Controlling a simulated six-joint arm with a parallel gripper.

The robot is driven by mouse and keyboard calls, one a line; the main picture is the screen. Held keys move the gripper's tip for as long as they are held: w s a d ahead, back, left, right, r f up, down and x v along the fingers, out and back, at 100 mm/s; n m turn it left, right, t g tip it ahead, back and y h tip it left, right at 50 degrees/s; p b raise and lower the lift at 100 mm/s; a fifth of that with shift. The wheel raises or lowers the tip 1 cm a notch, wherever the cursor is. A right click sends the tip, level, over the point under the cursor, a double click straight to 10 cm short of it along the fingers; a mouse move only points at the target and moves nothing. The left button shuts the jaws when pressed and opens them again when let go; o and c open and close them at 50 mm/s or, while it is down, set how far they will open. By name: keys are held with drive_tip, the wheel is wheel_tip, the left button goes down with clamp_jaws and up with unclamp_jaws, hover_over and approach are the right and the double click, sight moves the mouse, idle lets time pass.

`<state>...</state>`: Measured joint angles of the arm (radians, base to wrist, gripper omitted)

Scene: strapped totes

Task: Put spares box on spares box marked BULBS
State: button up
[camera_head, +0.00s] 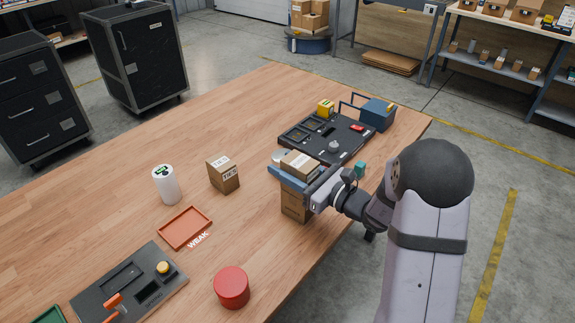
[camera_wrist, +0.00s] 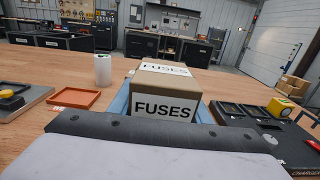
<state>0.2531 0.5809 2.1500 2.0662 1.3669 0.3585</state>
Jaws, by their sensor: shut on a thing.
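My gripper (camera_head: 289,172) is shut on a cardboard spares box (camera_head: 300,163), its blue fingers along the box's sides. In the wrist view this box (camera_wrist: 165,93) fills the middle and its white labels read FUSES. In the head view a cardboard box (camera_head: 295,204) shows directly below the fingers, with faint print I cannot read. The held box is over it; I cannot tell whether they touch. Another cardboard box (camera_head: 222,175) with white labels stands apart to the left, its lettering too small to read.
A white cylinder (camera_head: 166,185), an orange tray (camera_head: 185,228) and a red can (camera_head: 232,287) stand left and in front. A black organiser tray (camera_head: 300,142) and a blue box (camera_head: 378,113) lie behind.

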sight(313, 180)
drive_tip(key=shift+f, duration=0.15)
drive_tip(key=o, duration=1.1)
drive_tip(key=shift+o, duration=0.2)
drive_tip(key=shift+r, duration=0.25)
drive_tip(key=b+v, duration=0.2)
drive_tip(key=v, duration=0.8)
drive_tip(key=shift+s+d+f, duration=0.1)
drive_tip(key=shift+d, duration=0.1)
drive_tip(key=shift+v, duration=0.8)
